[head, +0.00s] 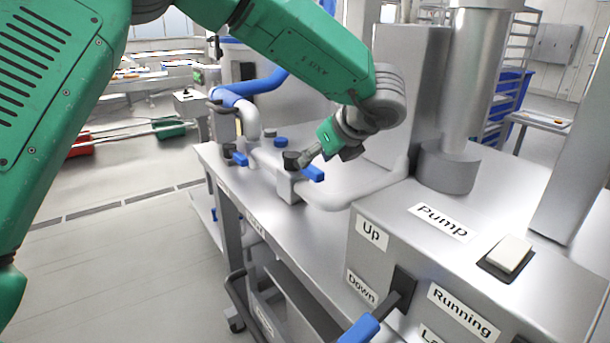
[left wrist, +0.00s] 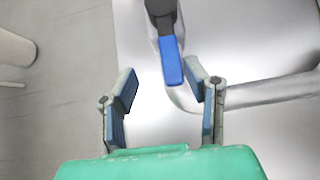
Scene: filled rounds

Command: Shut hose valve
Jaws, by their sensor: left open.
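A valve with a blue lever (head: 313,173) and dark stem sits on the grey pipe on the steel table in the head view. A second blue lever (head: 239,158) stands further left, near the blue hose (head: 262,85); no label shows which one is the hose valve. My left gripper (head: 325,157) is open just above the nearer valve. In the left wrist view, a blue lever (left wrist: 172,62) points down toward my open left gripper (left wrist: 160,70). Its free end lies between the finger lines, nearer the right finger; I cannot tell whether they touch. My right gripper is not in view.
A steel box (head: 460,255) labelled Pump, Up, Down and Running stands at the right front, with a blue-handled lever (head: 360,328) on its side. A thick upright column (head: 472,90) rises behind it. Open floor (head: 110,270) lies left of the table.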

